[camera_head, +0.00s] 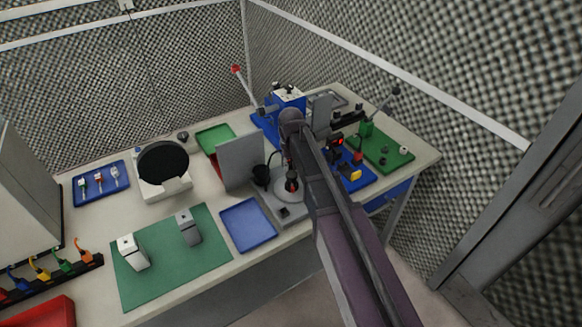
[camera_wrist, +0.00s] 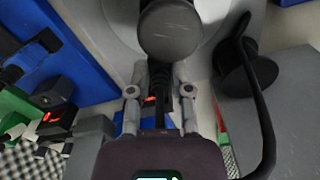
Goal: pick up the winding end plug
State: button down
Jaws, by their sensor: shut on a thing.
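In the wrist view my gripper (camera_wrist: 160,76) is shut, with a black ribbed piece (camera_wrist: 158,88) between its two grey fingers. This piece appears to be the winding end plug; most of it is hidden by the fingers and the knob. A large dark round knob (camera_wrist: 170,30) sits just beyond the fingertips, over a pale round disc (camera_wrist: 118,22). In the head view my gripper (camera_head: 291,181) points down over the round plate (camera_head: 287,196) of the grey fixture, partly hidden by my arm. The plug cannot be made out there.
A dark spool (camera_wrist: 236,78) and a black looping cable (camera_wrist: 268,140) are close to the right of my gripper in the wrist view. A grey upright panel (camera_head: 240,161) stands left of the fixture. A blue tray (camera_head: 248,225) lies empty in front.

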jog(key=shift+r+p, duration=4.65)
jog(key=shift+r, duration=0.2)
jog(key=shift+f+b, duration=1)
jog(key=shift+f, duration=0.05)
jog(key=shift+s, duration=0.15)
